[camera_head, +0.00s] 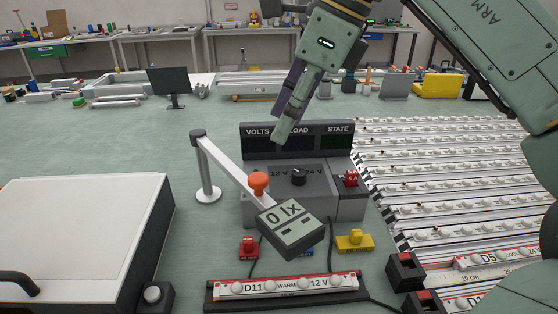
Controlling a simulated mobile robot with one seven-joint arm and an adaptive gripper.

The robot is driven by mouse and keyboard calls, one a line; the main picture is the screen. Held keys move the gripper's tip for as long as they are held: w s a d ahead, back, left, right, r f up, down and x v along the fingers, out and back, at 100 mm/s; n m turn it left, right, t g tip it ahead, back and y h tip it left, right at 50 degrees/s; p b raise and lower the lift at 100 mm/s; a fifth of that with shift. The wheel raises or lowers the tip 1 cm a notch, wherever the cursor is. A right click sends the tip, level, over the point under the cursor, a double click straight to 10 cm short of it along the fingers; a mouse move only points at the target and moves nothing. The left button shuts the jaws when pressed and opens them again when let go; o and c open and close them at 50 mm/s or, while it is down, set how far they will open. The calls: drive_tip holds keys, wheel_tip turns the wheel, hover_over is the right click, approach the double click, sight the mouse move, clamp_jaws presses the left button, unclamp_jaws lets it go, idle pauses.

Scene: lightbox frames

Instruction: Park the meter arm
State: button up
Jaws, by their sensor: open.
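The meter arm (228,165) is a pale bar that reaches from a post (205,168) on a round white base, diagonally toward me and to the right. At its near end sits a dark meter (290,228) reading "0 lx", above the lamp strip. An orange knob (258,182) stands up on the arm just before the meter. My gripper (281,126) is open and empty, pointing down in front of the display of the power unit (258,210). It appears above and beyond the orange knob, apart from it.
A lamp strip (210,296) labelled "D11 WARM 12 V" lies in front. Red (249,247) and yellow (355,241) connectors flank the meter. A large pale box (75,240) fills the left. Rows of lamp strips (450,180) cover the right. Bare surface shows left of the post.

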sight(258, 177)
drive_tip(key=p+x, duration=0.1)
drive_tip(key=x, duration=0.9)
drive_tip(key=shift+a+f+p, duration=0.15)
drive_tip(key=shift+f+p, duration=0.2)
drive_tip(key=shift+p, duration=0.05)
drive_tip(key=shift+c, duration=0.2)
clamp_jaws()
